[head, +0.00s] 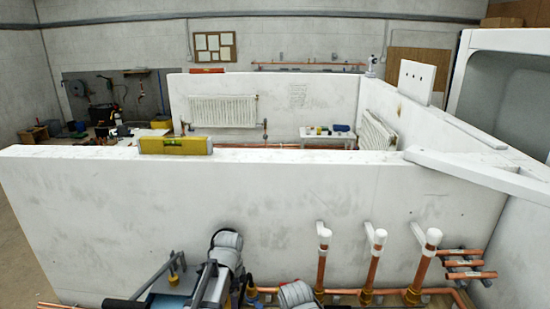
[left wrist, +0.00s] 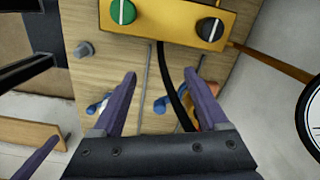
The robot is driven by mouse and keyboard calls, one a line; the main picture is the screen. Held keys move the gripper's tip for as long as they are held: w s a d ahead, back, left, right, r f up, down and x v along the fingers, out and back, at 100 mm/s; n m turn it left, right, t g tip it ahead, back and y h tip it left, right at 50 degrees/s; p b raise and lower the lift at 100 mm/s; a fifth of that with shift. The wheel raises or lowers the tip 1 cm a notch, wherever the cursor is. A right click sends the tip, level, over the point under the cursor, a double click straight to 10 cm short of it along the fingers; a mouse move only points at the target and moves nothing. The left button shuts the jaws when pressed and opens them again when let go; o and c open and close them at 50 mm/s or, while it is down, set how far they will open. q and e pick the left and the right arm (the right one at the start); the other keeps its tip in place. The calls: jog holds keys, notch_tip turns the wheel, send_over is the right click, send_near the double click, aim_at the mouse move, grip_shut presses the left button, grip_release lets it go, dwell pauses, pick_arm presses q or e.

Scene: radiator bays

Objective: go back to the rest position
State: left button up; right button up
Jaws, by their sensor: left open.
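My left gripper (left wrist: 160,76) shows in the left wrist view with its two purple fingers apart and nothing between the tips. Beyond the fingers is a wooden board (left wrist: 140,65) with a yellow block (left wrist: 165,15) that carries a green knob and a black knob. A black cable (left wrist: 172,85) and a blue-handled item (left wrist: 98,106) show behind the fingers. I cannot make out the left gripper's jaws in the head view.
A white partition wall (head: 120,200) crosses the head view, with a yellow spirit level (head: 175,145) on its top edge. Copper pipes with white caps (head: 376,238) stand before it at the right. A round dial (left wrist: 312,110) is cut off at the left wrist view's right edge.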

pick_arm(q)
jog(key=s+d+n, duration=0.3)
jog(key=s+n, duration=0.2)
jog(key=s, duration=0.3)
jog(key=s+d+n+y, duration=0.1)
jog(key=s+d+n, duration=0.3)
jog(key=s, duration=0.5)
jog(key=shift+d+n, duration=0.2)
jog(key=shift+n, duration=1)
